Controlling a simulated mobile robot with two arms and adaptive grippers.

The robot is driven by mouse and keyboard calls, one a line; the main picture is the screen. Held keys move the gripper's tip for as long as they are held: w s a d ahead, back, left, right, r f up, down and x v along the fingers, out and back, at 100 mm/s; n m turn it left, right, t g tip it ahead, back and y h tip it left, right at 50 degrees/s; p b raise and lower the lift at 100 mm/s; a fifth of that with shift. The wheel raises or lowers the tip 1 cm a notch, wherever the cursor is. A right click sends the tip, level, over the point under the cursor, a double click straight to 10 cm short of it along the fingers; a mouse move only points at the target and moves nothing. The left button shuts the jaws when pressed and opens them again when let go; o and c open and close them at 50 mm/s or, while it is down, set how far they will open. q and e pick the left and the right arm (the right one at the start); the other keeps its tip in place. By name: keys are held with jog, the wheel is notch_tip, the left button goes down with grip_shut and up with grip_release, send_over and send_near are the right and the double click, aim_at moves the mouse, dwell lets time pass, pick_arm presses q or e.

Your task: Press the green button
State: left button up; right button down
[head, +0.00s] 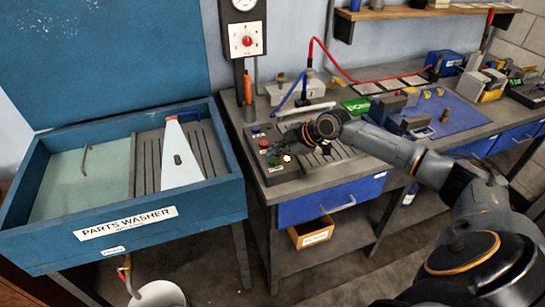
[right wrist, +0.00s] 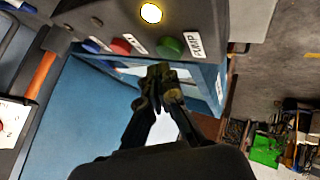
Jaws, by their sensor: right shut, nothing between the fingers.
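The green button (right wrist: 169,46) is on a dark control box (right wrist: 185,14), beside a label reading PUMP, in the right wrist view. A red button (right wrist: 121,46) and a blue button (right wrist: 91,46) sit in the same row. My right gripper (right wrist: 160,72) is shut and empty, its tips just below the green button in the picture; I cannot tell whether they touch. In the head view the control box (head: 283,174) is at the bench's front left corner, with my right gripper (head: 292,138) over its back part. My left gripper is not in view.
A lit round lamp (right wrist: 151,12) is on the control box. The blue parts washer (head: 125,222) stands left of the bench.

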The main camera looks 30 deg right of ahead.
aim_at(275, 161)
jog(key=shift+r, duration=0.3)
notch_tip(275, 161, up, 6)
jog(key=p, duration=0.4)
jog(key=shift+f+p, duration=0.1)
jog(key=shift+p, duration=0.2)
dwell(1.4)
